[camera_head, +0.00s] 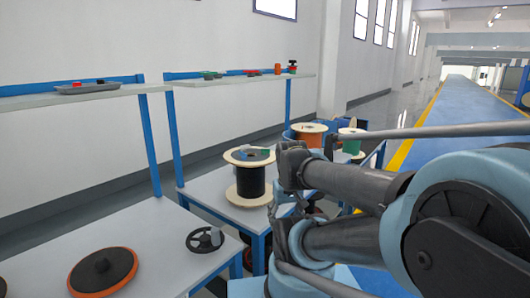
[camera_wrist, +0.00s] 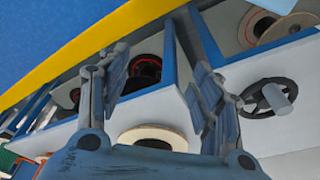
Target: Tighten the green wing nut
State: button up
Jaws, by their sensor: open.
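My gripper (camera_wrist: 160,78) shows in the wrist view with its two fingers spread apart and nothing between them. No wing nut can be made out for certain. In the head view a small green item (camera_head: 211,75) lies on the upper shelf, too small to identify. Another small green patch (camera_head: 265,152) shows at the top of the black cable spool (camera_head: 250,182), beside my arm. In the wrist view a pale round spool flange (camera_wrist: 152,137) lies beyond and below the finger gap. My fingers look apart from it.
A black handwheel (camera_head: 205,239) and an orange-rimmed black disc (camera_head: 103,271) are on the front table (camera_head: 160,235). The handwheel also shows in the wrist view (camera_wrist: 250,99). More spools (camera_head: 309,135) stand behind my arm. Blue posts (camera_head: 149,145) hold the shelves. A blue walkway (camera_head: 455,115) is clear.

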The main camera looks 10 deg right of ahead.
jog(key=shift+s+r, duration=0.2)
jog(key=c, duration=0.4)
jog(key=w+r, duration=0.2)
jog(key=r, duration=0.1)
jog(key=w+r+n, duration=0.1)
jog(key=w+r, duration=0.1)
jog(key=r, duration=0.1)
jog(key=w+r+n, duration=0.1)
jog(key=w+r, duration=0.1)
jog(key=r, duration=0.1)
jog(key=shift+w+r, duration=0.25)
jog(key=shift+w, duration=0.05)
jog(key=shift+c, duration=1.4)
notch_tip(320, 180, up, 18)
jog(key=n+g, duration=0.2)
jog(key=n, duration=0.6)
send_over(265, 152)
jog(key=f, duration=1.6)
jog(key=shift+w+d+f, duration=0.2)
jog(key=shift+w, duration=0.1)
grip_shut()
